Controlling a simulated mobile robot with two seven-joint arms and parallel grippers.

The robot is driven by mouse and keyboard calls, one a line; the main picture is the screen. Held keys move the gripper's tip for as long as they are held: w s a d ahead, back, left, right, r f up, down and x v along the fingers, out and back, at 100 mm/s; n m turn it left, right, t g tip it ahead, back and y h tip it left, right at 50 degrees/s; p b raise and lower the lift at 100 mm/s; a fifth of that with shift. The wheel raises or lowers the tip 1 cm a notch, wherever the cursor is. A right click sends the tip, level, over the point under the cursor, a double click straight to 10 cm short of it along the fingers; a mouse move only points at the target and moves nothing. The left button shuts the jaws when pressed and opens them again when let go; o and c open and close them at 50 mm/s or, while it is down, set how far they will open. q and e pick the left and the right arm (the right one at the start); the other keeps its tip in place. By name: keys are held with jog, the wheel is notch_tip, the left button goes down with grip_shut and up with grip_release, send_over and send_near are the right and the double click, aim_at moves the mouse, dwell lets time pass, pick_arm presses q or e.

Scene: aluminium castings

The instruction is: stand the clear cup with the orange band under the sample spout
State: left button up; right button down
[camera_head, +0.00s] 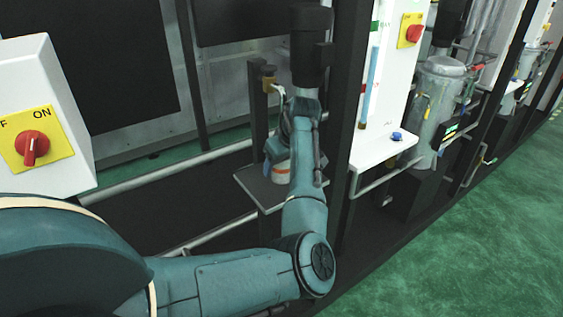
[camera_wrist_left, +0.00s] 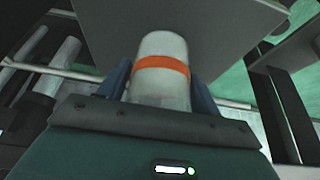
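The clear cup with the orange band (camera_head: 281,174) is at the small dark shelf plate (camera_head: 259,190), partly hidden by my left arm in the head view. In the left wrist view the cup (camera_wrist_left: 161,82) sits between the two fingers of my left gripper (camera_wrist_left: 162,88), which lie close against its sides. The cup looks whitish and empty. The sample spout (camera_head: 279,88), with a brass fitting, is on a dark post above the shelf. I cannot tell whether the cup touches the plate. My right gripper is in neither view.
A white box with a red switch (camera_head: 31,148) stands at the left. A dark upright post (camera_head: 345,130) and a white panel (camera_head: 390,100) stand right of my arm. A pale rail (camera_head: 165,172) runs left of the shelf. Green floor (camera_head: 480,220) is clear at the right.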

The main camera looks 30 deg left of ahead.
pick_arm(q)
jog(key=shift+o, duration=0.8)
jog(key=shift+r, duration=0.25)
jog(key=v, duration=1.2)
